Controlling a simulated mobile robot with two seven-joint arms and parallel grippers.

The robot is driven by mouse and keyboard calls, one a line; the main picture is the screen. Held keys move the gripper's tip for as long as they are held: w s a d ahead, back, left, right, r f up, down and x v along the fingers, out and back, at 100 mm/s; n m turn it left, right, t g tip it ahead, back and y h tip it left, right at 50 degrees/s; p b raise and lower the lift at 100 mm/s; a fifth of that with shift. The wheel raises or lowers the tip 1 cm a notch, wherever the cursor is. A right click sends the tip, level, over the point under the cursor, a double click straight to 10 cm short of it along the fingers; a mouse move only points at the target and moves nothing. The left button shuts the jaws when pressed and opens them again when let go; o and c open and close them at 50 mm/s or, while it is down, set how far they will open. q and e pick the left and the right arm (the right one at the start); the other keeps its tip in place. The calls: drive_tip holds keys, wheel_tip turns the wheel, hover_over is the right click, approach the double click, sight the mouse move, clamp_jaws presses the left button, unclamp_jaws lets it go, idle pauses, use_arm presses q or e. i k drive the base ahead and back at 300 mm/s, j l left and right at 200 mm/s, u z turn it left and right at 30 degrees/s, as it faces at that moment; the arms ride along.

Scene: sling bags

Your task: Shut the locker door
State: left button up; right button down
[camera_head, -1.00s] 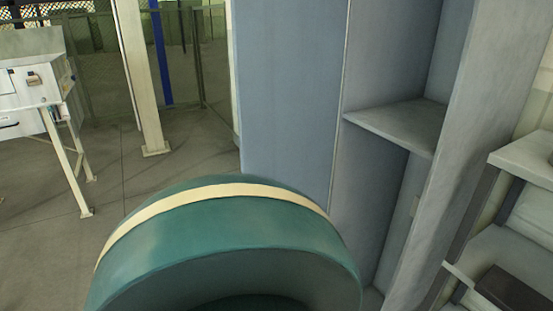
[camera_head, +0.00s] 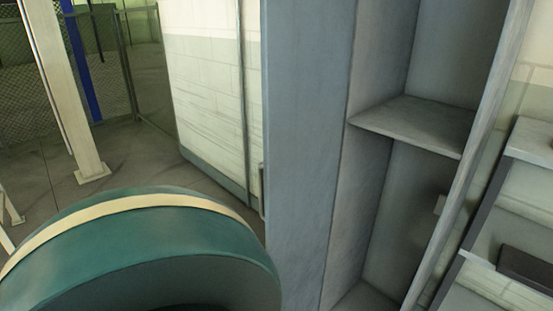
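The tall grey-blue locker (camera_head: 308,150) stands in the middle and right of the head view. Its front is open and a grey shelf (camera_head: 420,120) shows inside, with empty space above and below it. A narrow upright panel (camera_head: 482,150) runs along the right of the opening. I cannot tell whether this panel is the locker door or a side wall. A small pale piece shows low inside, near that panel. The locker's top and bottom are cut off by the frame. Neither of my grippers is in view.
A large rounded teal object (camera_head: 150,240) with a cream band fills the lower left, close to me. Shelves (camera_head: 530,215) stand right of the locker. A cream post (camera_head: 72,100), a mesh fence and a pale wall (camera_head: 212,100) stand behind. Bare floor shows at left.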

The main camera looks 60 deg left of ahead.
sight(306, 46)
drive_tip(key=k+j, duration=0.15)
drive_tip(key=j, duration=0.2)
drive_tip(key=k+j, duration=0.15)
drive_tip(key=j, duration=0.15)
drive_tip(key=k+j, duration=0.2)
drive_tip(key=j, duration=0.15)
drive_tip(key=k+j, duration=0.1)
drive_tip(key=j, duration=0.95)
drive_tip(key=i+j, duration=0.15)
drive_tip(key=j, duration=0.15)
drive_tip(key=i+j, duration=0.1)
drive_tip(key=j, duration=0.2)
drive_tip(key=i+j, duration=0.15)
drive_tip(key=j+z, duration=0.05)
drive_tip(key=j, duration=0.05)
